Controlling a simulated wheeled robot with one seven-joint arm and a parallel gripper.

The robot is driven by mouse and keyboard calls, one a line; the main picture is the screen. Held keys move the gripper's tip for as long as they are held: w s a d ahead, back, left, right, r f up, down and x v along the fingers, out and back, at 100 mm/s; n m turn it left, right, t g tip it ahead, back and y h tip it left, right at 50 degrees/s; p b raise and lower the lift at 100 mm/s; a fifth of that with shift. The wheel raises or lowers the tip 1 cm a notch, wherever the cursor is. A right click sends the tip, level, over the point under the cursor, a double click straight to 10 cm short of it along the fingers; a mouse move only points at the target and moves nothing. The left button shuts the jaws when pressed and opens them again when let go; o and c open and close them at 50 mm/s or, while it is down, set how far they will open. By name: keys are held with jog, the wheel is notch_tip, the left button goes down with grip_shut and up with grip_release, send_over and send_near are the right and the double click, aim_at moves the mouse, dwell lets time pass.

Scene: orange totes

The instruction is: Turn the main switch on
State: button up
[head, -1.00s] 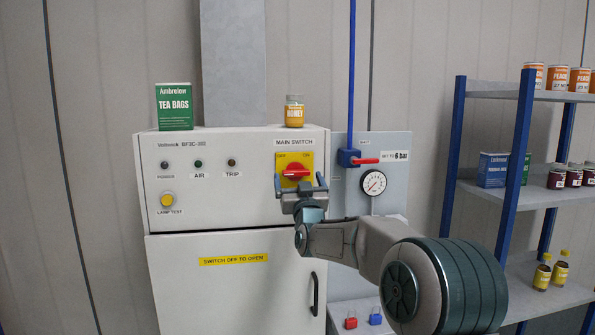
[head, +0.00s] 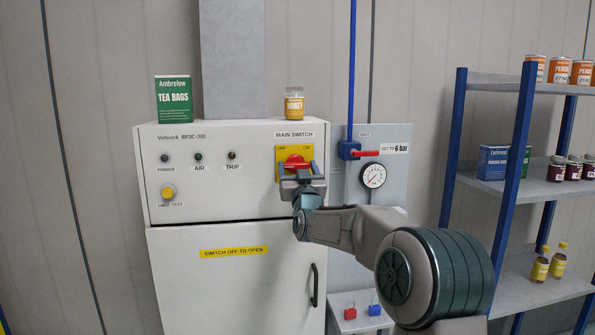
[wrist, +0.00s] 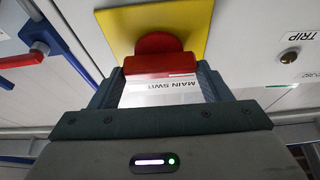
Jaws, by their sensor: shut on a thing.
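The main switch has a yellow plate (head: 281,151) on the upper right of the white cabinet front, under the "MAIN SWITCH" label. Its red handle (head: 294,161) shows just above my gripper (head: 302,171). In the wrist view the red handle (wrist: 160,63) sits between the two fingers of my gripper (wrist: 161,78), in front of the yellow plate (wrist: 150,22). My gripper is shut on the handle. OFF is marked at the plate's upper left and ON at its upper right. The fingers hide the lower part of the switch in the head view.
A red-handled valve (head: 364,153) on a blue pipe and a gauge (head: 373,175) are right of the cabinet (head: 215,285). Tea bags (head: 173,99) and a honey jar (head: 294,104) stand on top. A blue-framed shelf (head: 510,185) is at the right.

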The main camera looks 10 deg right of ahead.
jog(key=shift+f, duration=0.1)
jog(key=m+h+b, duration=0.1)
jog(key=m+b, duration=0.2)
jog(key=shift+a+f+h, duration=0.1)
jog(key=shift+h, duration=0.2)
jog(key=m+h+b, duration=0.1)
jog(key=m, duration=0.1)
jog(key=shift+m, duration=0.3)
jog(key=m, duration=0.1)
jog(key=m+h, duration=0.1)
jog(key=m+g+h+b, duration=0.1)
jog(key=m, duration=0.1)
jog(key=shift+a+r, duration=0.1)
jog(key=shift+r, duration=0.15)
jog(key=m+g+h, duration=0.1)
jog(key=m, duration=0.2)
jog(key=shift+r+h+p, duration=0.15)
jog(key=shift+h+p, duration=0.15)
jog(key=shift+p, duration=0.05)
jog(key=m+g+p, duration=0.1)
jog(key=m, duration=0.2)
jog(key=m+g+h+p, duration=0.1)
jog(key=m+p, duration=0.1)
jog(key=m, duration=0.1)
jog(key=shift+r+g, duration=0.15)
jog(key=shift+g, duration=0.15)
jog(key=shift+m+g+p, duration=0.6)
jog(key=shift+m+p, duration=0.6)
jog(key=shift+m, duration=0.5)
